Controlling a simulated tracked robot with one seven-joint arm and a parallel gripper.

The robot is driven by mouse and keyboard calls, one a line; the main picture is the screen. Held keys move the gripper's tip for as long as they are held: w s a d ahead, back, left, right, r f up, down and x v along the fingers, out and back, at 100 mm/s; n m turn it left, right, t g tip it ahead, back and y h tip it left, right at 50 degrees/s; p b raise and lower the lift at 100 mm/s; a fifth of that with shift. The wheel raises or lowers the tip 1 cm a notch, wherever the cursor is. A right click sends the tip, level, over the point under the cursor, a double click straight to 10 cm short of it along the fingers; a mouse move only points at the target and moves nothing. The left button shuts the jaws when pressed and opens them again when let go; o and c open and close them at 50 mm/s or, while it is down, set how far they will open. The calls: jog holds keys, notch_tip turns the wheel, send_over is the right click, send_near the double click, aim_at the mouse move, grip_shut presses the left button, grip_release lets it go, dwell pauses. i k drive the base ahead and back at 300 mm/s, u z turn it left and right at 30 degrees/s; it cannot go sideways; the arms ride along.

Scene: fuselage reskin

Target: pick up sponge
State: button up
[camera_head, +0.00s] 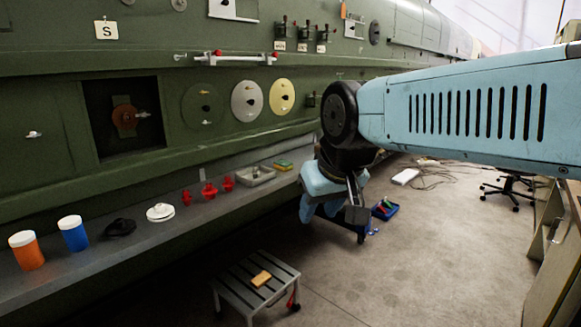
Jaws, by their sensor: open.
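A small yellow-and-green block that looks like a sponge (283,165) lies on the grey ledge, at the right of a grey tray. A plain tan-yellow block (261,278) lies on the slatted stool; it may also be a sponge, and I cannot tell which is meant. My gripper (355,203) is open, hanging in front of the ledge, right of the yellow-and-green block and above and right of the stool. It touches neither block. Nothing shows between its fingers, though the arm's wrist partly hides it.
The ledge (150,245) also holds an orange jar (26,250), a blue jar (73,233), black and white round parts, red parts and a grey tray (256,175). The stool (240,285) stands on the floor. Floor at right is open.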

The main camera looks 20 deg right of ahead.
aim_at(282, 165)
jog(key=u, duration=0.65)
jog(key=i, duration=0.15)
jog(key=z, duration=2.85)
jog(key=i, duration=1.25)
jog(key=z, duration=1.25)
jog(key=i, duration=0.15)
jog(key=u, duration=3.8)
jog(key=i, duration=0.75)
